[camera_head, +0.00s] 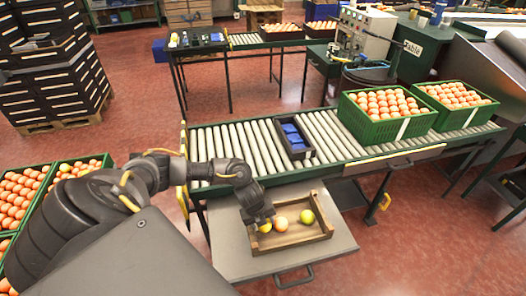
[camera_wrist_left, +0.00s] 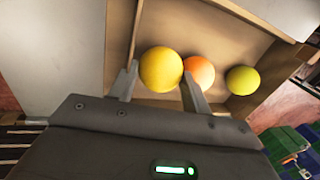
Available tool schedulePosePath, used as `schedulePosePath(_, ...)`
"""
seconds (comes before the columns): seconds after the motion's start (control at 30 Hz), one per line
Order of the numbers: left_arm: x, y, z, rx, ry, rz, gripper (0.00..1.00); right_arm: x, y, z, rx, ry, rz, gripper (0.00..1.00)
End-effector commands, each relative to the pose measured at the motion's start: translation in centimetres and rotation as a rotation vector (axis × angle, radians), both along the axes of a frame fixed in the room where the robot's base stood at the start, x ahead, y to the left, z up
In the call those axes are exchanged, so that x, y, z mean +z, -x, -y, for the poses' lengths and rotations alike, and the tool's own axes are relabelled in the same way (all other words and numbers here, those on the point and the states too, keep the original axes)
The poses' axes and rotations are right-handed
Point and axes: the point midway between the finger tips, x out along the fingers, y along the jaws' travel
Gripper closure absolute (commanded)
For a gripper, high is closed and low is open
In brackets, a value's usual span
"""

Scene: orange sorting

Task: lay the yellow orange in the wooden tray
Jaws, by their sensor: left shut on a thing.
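The yellow orange (camera_wrist_left: 160,69) sits between the two fingers of my left gripper (camera_wrist_left: 157,90), which is shut on it. In the head view my left gripper (camera_head: 259,220) points down over the left side of the wooden tray (camera_head: 299,241), and the yellow orange (camera_head: 265,227) shows just below it. The wrist view shows the yellow orange over the tray floor; I cannot tell whether it touches the floor. My right gripper is not in view.
An orange fruit (camera_head: 281,223) and a green fruit (camera_head: 307,216) lie in the tray, right of the yellow one. The tray stands on a grey table (camera_head: 225,240). Behind is a roller conveyor (camera_head: 325,133) with green crates (camera_head: 376,133) and a dark blue-lined box (camera_head: 293,141).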

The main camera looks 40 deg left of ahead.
Motion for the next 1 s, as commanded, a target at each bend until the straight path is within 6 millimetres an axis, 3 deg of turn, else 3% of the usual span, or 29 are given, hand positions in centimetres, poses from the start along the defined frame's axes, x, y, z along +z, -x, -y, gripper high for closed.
schedulePosePath(0.13,-0.01,0.02,-0.04,0.000,-0.001,-0.001,0.76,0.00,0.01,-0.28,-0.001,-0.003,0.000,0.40)
schedulePosePath(0.17,-0.01,0.02,-0.04,0.000,-0.001,-0.001,0.51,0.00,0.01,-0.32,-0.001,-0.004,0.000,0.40)
schedulePosePath(0.33,-0.04,0.07,-0.05,0.000,-0.001,-0.002,0.28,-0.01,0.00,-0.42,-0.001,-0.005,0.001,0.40)
schedulePosePath(0.67,-0.15,0.16,-0.08,0.000,-0.003,-0.004,0.27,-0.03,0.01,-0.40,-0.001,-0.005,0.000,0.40)
schedulePosePath(0.8,-0.16,0.19,-0.09,-0.001,-0.003,-0.004,0.11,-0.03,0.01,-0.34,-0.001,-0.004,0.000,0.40)
schedulePosePath(1.0,-0.13,0.15,-0.08,0.000,-0.002,-0.003,0.11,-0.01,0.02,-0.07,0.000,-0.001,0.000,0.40)
